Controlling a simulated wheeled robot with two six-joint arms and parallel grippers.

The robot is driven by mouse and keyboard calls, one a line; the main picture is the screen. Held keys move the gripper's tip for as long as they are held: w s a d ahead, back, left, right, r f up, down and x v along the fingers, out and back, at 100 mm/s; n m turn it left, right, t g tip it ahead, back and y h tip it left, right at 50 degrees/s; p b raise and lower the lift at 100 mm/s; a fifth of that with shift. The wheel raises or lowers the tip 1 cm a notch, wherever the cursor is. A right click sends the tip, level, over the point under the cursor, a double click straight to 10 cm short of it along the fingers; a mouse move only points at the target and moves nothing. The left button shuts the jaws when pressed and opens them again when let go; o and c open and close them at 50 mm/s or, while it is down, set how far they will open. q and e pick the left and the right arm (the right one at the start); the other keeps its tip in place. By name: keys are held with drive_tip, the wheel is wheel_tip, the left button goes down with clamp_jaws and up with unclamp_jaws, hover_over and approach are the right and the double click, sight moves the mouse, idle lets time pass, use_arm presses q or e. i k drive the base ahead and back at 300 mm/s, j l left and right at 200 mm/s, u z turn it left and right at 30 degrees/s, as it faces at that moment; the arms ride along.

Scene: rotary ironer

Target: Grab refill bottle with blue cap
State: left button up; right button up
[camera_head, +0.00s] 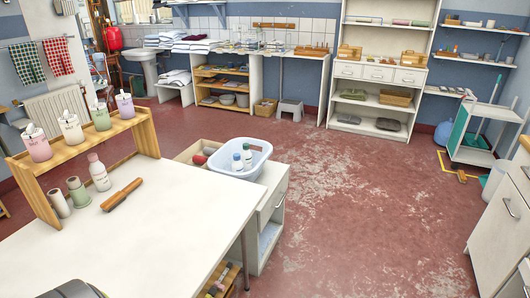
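The right one (247,159) has a cap that looks blue. The left one (237,164) has a cap that looks blue-green; the exact shades are too small to tell. Their lower parts are partly hidden by the basin wall. Another white bottle (100,177) with a pinkish cap stands on the white table (150,235) at left. Neither of my grippers is in view.
The basin sits on a low white cabinet (271,181) beside a cardboard box (187,153). Open red floor (360,215) lies right of the cabinet.

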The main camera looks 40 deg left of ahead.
sight(237, 166)
drive_tip(key=i+u, duration=0.3)
drive_tip(key=i, duration=0.5)
drive_tip(key=i+l+u, duration=0.25)
drive_tip(key=i, duration=0.6)
drive_tip(key=i+l+u, duration=0.1)
drive_tip(key=i+u, duration=0.3)
drive_tip(key=i+l+u, duration=0.15)
drive_tip(key=i+u, duration=0.15)
drive_tip(key=u, duration=0.15)
drive_tip(key=i+l+u, duration=0.55)
drive_tip(key=u, duration=0.3)
drive_tip(key=i+l+u, duration=0.2)
drive_tip(key=l+u, duration=0.2)
drive_tip(key=l, duration=0.2)
drive_tip(key=i+l+u, duration=0.15)
drive_tip(key=l+u, duration=0.3)
drive_tip(key=l, duration=0.15)
drive_tip(key=l+u, duration=0.4)
drive_tip(key=l, duration=0.25)
